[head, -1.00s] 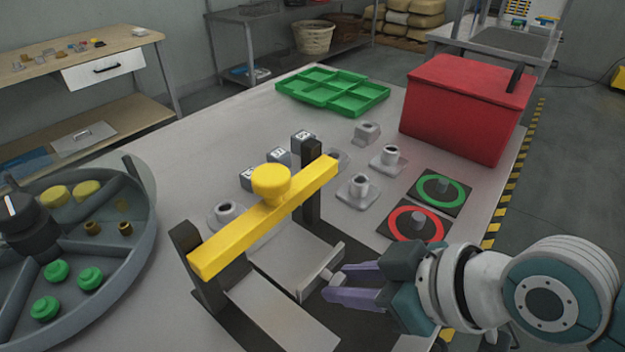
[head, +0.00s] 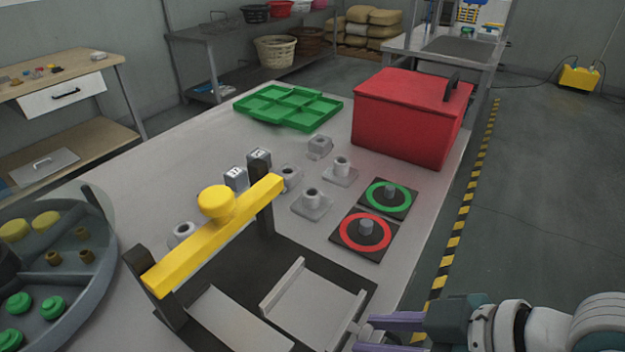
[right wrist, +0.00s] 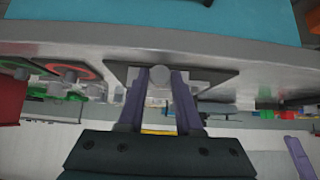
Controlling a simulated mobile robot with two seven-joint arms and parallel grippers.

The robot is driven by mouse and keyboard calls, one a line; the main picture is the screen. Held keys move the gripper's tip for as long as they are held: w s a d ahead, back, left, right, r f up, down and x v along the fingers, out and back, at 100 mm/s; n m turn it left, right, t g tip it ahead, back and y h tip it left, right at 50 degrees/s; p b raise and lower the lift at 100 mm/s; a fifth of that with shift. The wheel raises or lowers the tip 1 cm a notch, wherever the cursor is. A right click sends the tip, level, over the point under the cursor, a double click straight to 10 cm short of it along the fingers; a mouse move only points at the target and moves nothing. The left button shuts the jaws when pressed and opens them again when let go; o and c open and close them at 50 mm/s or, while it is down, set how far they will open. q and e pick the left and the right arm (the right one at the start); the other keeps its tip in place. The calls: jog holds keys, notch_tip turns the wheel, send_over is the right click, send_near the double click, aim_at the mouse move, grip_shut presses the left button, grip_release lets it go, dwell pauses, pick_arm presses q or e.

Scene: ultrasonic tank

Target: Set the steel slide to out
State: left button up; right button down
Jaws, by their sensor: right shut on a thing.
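The steel slide (head: 312,303) is a grey plate with raised end walls. In the head view it lies on the dark base of the yellow-barred fixture, drawn toward the right, clear of the bar. Its handle is at its right end. My right gripper (head: 362,335) is shut on that handle. In the right wrist view, the two purple fingers of this gripper (right wrist: 160,88) flank the pale round handle end (right wrist: 158,76). My left gripper is not in the head view. A purple shape (right wrist: 300,158) at the right wrist view's lower right may be part of it.
The yellow bar (head: 218,236) with its round knob stands over the base. Red-ringed (head: 348,234) and green-ringed (head: 404,199) pads lie behind the slide. A red box (head: 405,125), green tray (head: 250,110) and round divided tray (head: 98,300) are on the table. Floor is open at right.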

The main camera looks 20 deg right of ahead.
jog(key=c, duration=1)
grip_release()
jog(key=shift+d, duration=0.1)
jog(key=shift+o, duration=0.9)
jog(key=shift+s, duration=0.15)
jog(key=shift+o, duration=1.1)
jog(key=p+v, duration=0.2)
jog(key=v, duration=0.8)
